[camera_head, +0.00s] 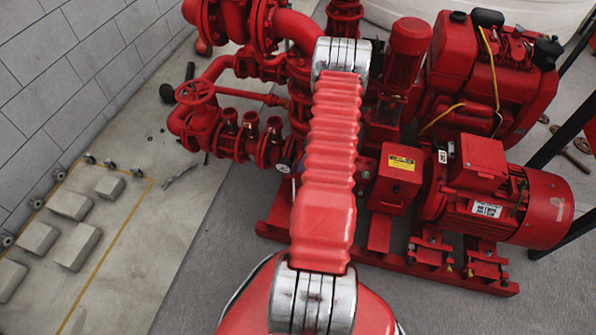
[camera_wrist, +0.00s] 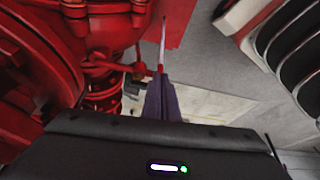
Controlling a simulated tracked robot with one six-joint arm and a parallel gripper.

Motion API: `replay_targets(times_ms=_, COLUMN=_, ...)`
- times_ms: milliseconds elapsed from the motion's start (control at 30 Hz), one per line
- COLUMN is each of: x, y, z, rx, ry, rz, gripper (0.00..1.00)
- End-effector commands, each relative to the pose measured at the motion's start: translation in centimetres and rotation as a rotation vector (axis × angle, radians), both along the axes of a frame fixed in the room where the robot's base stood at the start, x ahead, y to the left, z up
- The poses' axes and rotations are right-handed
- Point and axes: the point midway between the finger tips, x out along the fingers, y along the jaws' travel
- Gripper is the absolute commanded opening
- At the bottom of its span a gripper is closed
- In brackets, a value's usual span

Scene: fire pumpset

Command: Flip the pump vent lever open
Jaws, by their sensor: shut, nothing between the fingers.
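In the wrist view my gripper (camera_wrist: 162,80) is shut, its dark fingers together and pointing up the picture into the red pump fittings. A thin pale rod with a red end (camera_wrist: 161,68) shows right at the fingertips; it may be the vent lever. I cannot tell whether the fingers touch it. The red pump body (camera_wrist: 110,35) fills the upper left of the wrist view. In the head view my arm covers the middle of the pumpset, and the gripper and lever are hidden behind it.
A red motor (camera_head: 535,205) and a red engine (camera_head: 490,75) stand right of my arm. Red pipework with a handwheel (camera_head: 195,92) stands left. The red base frame (camera_head: 400,262) runs along the front. Grey floor (camera_head: 200,270) is open at lower left.

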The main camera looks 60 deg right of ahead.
Motion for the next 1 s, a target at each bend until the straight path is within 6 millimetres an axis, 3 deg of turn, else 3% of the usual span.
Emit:
replay_targets(times_ms=367, x=-0.4, y=-0.2, z=0.0, rx=-0.002, ry=0.0, rz=-0.001, gripper=0.0)
replay_targets(times_ms=667, x=-2.7, y=-1.2, z=-0.1, rx=0.0, ry=0.001, rz=0.0, gripper=0.0)
replay_targets(times_ms=1000, x=-4.3, y=-1.7, z=4.5, rx=-0.002, ry=-0.001, rz=0.006, gripper=0.0)
